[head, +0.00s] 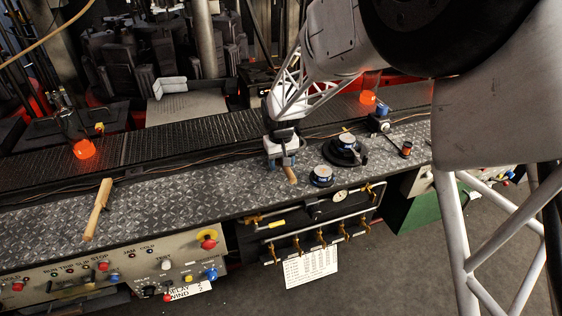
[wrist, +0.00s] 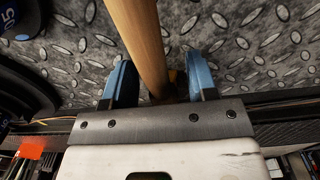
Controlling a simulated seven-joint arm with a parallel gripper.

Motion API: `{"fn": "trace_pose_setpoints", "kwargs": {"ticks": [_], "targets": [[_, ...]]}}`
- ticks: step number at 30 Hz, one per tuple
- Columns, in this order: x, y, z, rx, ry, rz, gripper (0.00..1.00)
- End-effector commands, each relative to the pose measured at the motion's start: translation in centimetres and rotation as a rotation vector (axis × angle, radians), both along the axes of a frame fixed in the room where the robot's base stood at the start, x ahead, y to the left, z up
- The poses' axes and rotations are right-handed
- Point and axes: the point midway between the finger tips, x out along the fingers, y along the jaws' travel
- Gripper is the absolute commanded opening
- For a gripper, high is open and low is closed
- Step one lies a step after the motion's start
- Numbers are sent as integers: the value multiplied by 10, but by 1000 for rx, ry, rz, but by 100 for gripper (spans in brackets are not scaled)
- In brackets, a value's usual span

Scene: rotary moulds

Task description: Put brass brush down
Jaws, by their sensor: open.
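The brass brush's wooden handle (head: 290,174) lies on the diamond-plate shelf under my gripper (head: 283,160) in the head view. In the wrist view the round handle (wrist: 140,35) runs between the two blue fingers of my gripper (wrist: 160,70). The fingers are open, with a gap on each side of the handle. A small brassy-orange patch shows by the right finger, and the rest of the brush's far end is hidden behind the gripper body.
Another wooden-handled tool (head: 98,208) lies far left on the diamond-plate shelf (head: 180,205). Blue-topped round gauges or dials (head: 321,176) and a larger black one (head: 345,150) stand just right of my gripper. Glowing orange pieces (head: 84,149) stand behind.

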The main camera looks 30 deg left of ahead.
Motion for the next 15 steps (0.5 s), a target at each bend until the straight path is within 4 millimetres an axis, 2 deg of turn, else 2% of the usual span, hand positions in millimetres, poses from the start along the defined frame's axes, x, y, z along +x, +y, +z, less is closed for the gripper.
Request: {"fn": "trace_pose_setpoints", "kwargs": {"ticks": [8,15], "targets": [[0,0,8,1,-1,0,53],[0,1,35,2,-2,0,53]]}}
